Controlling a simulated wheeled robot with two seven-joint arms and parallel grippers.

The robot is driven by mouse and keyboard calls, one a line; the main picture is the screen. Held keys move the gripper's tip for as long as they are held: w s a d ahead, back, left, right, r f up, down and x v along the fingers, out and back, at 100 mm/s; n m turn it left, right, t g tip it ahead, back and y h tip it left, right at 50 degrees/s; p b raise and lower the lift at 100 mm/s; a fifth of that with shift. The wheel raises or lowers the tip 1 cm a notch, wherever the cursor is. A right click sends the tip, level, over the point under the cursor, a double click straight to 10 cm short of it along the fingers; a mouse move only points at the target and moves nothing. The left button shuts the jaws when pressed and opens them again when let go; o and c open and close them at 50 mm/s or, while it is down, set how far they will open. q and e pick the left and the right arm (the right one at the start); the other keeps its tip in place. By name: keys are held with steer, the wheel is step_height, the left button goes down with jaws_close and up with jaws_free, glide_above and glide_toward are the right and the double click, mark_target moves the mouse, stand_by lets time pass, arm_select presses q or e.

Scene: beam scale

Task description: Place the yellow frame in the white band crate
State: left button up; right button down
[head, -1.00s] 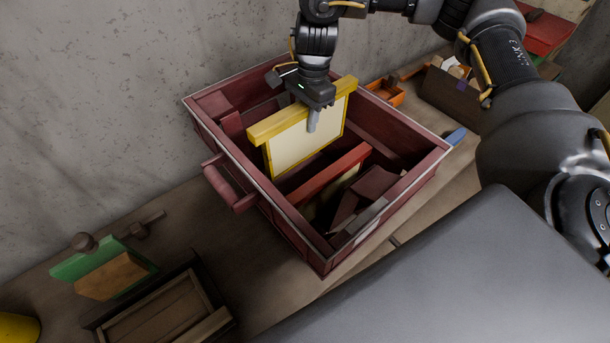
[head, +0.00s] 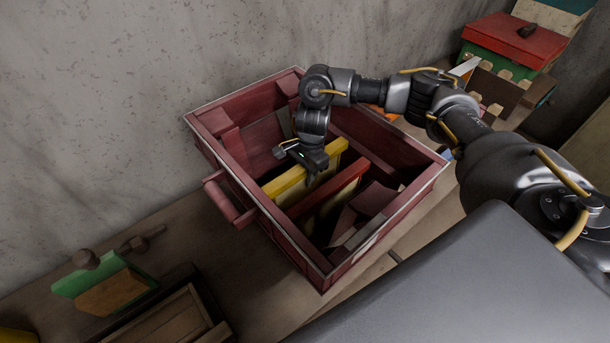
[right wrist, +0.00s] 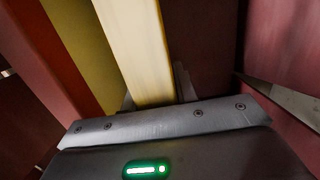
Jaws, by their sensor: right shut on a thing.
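The yellow frame (head: 285,185) hangs upright inside the dark red crate (head: 298,260) with the pale rim band, its top bar now below the rim. My right gripper (head: 316,174) is shut on the middle of that top bar, reaching down into the crate. In the right wrist view the pale yellow top bar (right wrist: 135,45) runs up from between the jaws. The lower part of the frame is hidden by the crate and the red frame. Whether it rests on anything cannot be seen. My left gripper is not in view.
A red-topped frame (head: 335,188) stands nearly parallel beside the yellow one in the crate. A dark red block (head: 372,198) lies in the near right corner. A handle (head: 228,205) sticks out at left. A red-lidded box (head: 515,40) stands far right; a green item (head: 85,275) lies left.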

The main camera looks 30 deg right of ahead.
steer(key=shift+f, duration=0.35)
steer(key=shift+f, duration=0.1)
steer(key=c, duration=1.1)
jaws_free()
steer(key=r, duration=0.4)
steer(key=d+r, duration=0.1)
steer(key=r, duration=0.3)
steer(key=r+b, duration=0.1)
steer(key=r, duration=0.3)
steer(key=shift+w+d+r, duration=0.1)
steer(key=shift+d, duration=0.1)
